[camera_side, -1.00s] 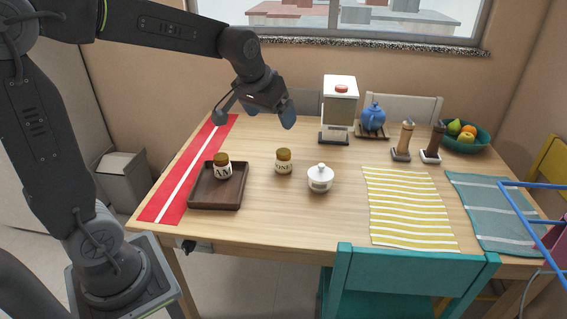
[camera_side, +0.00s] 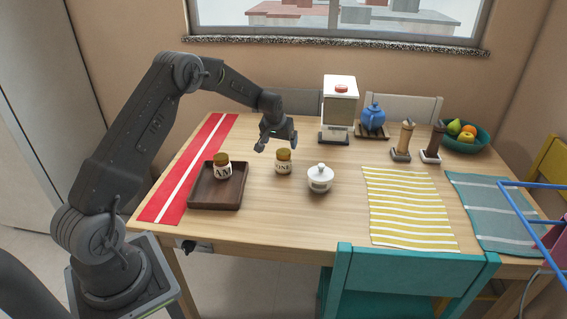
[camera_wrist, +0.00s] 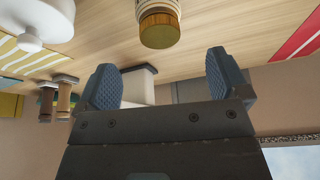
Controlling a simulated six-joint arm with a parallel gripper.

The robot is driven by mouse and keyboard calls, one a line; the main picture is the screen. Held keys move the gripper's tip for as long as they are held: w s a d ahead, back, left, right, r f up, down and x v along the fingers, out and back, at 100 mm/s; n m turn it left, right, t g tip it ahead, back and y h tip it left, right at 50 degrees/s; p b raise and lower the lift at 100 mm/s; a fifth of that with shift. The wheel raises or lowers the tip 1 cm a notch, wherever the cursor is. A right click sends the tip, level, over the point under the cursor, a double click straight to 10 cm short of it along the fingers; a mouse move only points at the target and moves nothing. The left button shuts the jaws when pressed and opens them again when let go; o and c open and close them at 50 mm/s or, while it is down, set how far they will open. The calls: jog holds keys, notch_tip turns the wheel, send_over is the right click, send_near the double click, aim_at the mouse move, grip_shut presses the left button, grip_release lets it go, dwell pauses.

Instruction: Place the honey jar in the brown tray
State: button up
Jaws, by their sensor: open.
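A honey jar (camera_side: 284,162) with a brown-gold lid and a pale label with partly readable letters stands upright on the wooden table; it also shows in the wrist view (camera_wrist: 160,27), lid towards me. The brown tray (camera_side: 230,197) lies to its left. It holds a similar jar (camera_side: 222,166), whose label shows "AM". My gripper (camera_side: 277,144) is open and empty, just behind and above the honey jar. In the wrist view its two fingers (camera_wrist: 165,78) are spread apart, with the jar beyond them and not between them.
A white lidded pot (camera_side: 320,179) stands just right of the honey jar. A red runner (camera_side: 160,205) runs under the tray's left side. A white dispenser (camera_side: 339,105), a blue teapot (camera_side: 373,117) and two mills stand behind right. The table between jar and tray is clear.

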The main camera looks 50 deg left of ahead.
aim_at(284, 151)
jog(key=x, duration=0.9)
jog(key=shift+w+a+f, duration=0.2)
jog(key=shift+f, duration=0.1)
jog(key=c, duration=1.2)
jog(key=shift+r, duration=0.15)
jog(key=shift+c, duration=0.5)
